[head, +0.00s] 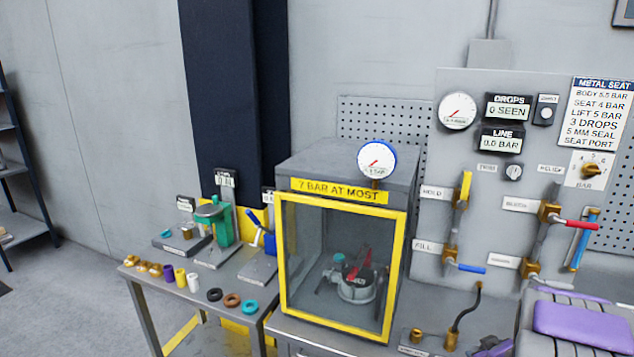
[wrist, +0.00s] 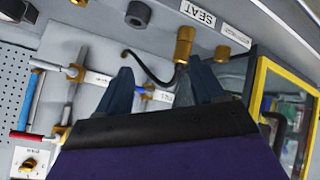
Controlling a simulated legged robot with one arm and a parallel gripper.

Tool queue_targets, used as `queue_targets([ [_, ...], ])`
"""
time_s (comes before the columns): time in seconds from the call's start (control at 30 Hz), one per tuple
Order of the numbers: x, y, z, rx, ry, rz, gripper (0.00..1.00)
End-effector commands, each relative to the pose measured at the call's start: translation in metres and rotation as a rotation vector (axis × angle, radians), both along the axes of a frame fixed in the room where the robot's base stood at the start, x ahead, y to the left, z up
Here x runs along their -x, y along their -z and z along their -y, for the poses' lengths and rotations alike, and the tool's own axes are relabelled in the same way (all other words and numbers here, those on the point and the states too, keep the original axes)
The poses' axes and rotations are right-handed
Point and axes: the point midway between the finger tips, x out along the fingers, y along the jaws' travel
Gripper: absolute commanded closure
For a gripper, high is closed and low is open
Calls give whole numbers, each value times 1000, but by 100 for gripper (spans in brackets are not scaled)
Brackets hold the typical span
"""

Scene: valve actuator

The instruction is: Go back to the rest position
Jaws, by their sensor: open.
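My gripper (wrist: 160,82) shows in the wrist view with its two dark fingers spread apart. Nothing is visible between the fingertips except the background. A brass fitting (wrist: 183,44) and a thin black hose (wrist: 146,70) appear beyond the fingers, and no contact with them can be made out. The wrist view is strongly rotated compared with the head view.
A yellow-framed cabinet (head: 399,275) stands centrally, holding a valve (head: 355,284). The panel (head: 480,215) at right carries projecting red (head: 580,224) and blue (head: 470,268) handles. A side table (head: 146,311) holds small parts. Open floor (head: 80,300) lies left.

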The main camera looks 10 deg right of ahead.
Motion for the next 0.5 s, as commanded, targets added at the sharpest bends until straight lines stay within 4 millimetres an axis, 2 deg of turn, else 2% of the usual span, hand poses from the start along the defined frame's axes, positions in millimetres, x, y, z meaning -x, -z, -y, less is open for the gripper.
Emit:
queue_targets([
  [0.03, 0, -15, -12, 15, 22, -33, 32],
  [0.17, 17, -38, -41, 16, 101, -139, 32],
  [0.27, 35, -55, -71, -1, 155, -215, 32],
  [0.37, 58, -69, -106, -34, 198, -291, 32],
  [0.5, 98, -85, -164, -105, 237, -402, 32],
])
